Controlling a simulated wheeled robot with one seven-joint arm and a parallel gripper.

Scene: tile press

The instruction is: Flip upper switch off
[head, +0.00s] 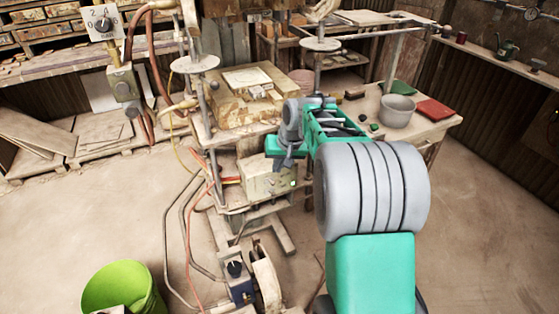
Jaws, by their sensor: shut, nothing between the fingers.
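A beige control box (262,180) sits on the press frame below the press table. Its front carries small controls and a green spot (292,184), too small to read; I cannot tell the upper switch or its position. My gripper (283,164) is shut and empty, pointing down at the top front of this box. I cannot tell whether it touches the box, and it hides part of it. Another black-knobbed blue box (237,280) stands low at the front.
The press table (232,118) bears stacked blocks just above the control box. Red and grey hoses (186,225) run down its left side. A lime bucket (122,288) stands at the front left. A side table with a grey pot (397,111) and red tile (435,110) is right. Floor is clear at right.

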